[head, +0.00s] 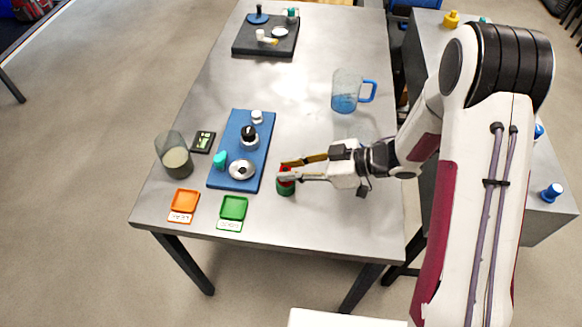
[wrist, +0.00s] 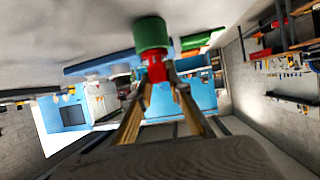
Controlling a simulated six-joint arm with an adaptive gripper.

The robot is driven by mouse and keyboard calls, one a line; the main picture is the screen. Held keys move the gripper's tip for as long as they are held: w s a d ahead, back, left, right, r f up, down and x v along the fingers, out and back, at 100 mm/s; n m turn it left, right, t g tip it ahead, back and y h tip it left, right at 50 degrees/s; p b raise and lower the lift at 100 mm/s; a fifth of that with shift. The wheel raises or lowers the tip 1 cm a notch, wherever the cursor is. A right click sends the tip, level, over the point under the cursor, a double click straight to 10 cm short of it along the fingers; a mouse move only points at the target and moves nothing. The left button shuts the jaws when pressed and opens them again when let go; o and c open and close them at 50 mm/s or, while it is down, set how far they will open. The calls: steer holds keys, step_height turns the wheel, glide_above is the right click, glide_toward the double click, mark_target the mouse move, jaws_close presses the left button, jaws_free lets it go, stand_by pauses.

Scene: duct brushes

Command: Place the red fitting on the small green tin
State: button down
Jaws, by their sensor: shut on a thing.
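My gripper (head: 284,171) is shut on the red fitting (head: 287,178), at the right of the blue tray. The small green tin (head: 286,189) stands on the table directly below the fitting. In the wrist view, the red fitting (wrist: 155,70) sits between the fingertips (wrist: 156,77), against the green tin (wrist: 151,34). The two look in contact, but I cannot tell whether the fitting rests fully on the tin. The fingers hide part of the fitting in the head view.
A blue tray (head: 228,182) with several fittings lies left of my gripper. Green (head: 234,207) and orange (head: 185,199) square trays sit near the front edge. A glass (head: 173,155) stands at left, a blue-handled jug (head: 346,92) behind. Table right of the tin is clear below my arm.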

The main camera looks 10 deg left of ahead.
steer(key=c, duration=1.8)
jaws_free()
steer(key=shift+c, duration=0.2)
steer(key=shift+r, duration=0.15)
steer(key=v, duration=1.2)
